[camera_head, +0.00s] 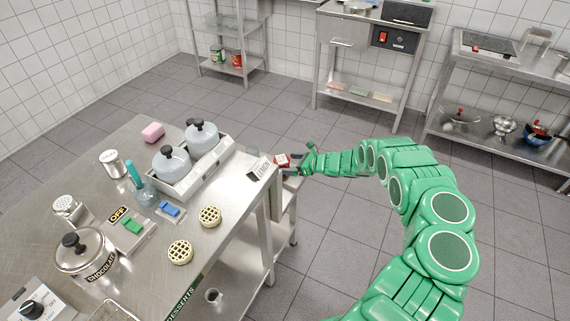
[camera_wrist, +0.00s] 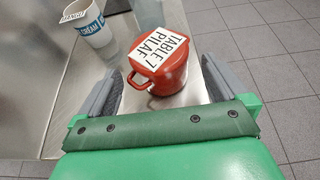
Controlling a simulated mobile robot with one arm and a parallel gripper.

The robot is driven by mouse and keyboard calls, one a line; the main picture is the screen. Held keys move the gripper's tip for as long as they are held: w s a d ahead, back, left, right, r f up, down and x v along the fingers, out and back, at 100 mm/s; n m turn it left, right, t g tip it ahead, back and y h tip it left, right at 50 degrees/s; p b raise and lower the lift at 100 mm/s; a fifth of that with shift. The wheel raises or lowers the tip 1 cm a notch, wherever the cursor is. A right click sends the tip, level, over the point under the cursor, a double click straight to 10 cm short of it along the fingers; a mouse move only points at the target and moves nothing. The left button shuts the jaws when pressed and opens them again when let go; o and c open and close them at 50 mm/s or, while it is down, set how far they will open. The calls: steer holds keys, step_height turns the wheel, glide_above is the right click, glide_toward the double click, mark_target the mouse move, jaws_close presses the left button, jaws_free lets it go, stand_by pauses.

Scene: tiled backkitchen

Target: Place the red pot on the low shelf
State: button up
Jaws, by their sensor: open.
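The red pot (camera_wrist: 172,76) stands upright on a narrow steel surface in the wrist view, with a white card reading "TABLE 7 PILAF" on its lid. A small handle faces me. My gripper (camera_wrist: 160,72) is open, with one grey finger on each side of the pot; I cannot tell whether either touches it. In the head view the red pot (camera_head: 282,159) shows small at the worktable's right end, partly hidden by my gripper (camera_head: 291,164). Low shelves show under the worktable (camera_head: 233,262), at the back wall (camera_head: 228,66) and at the right (camera_head: 478,133).
The worktable (camera_head: 150,275) holds two grey pots in a steel holder (camera_head: 193,178), a chocolate pot (camera_head: 84,252) and smaller items. A steel stand (camera_head: 372,55) is at the back. The tiled floor between is clear.

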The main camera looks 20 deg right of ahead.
steer(key=v, duration=0.7)
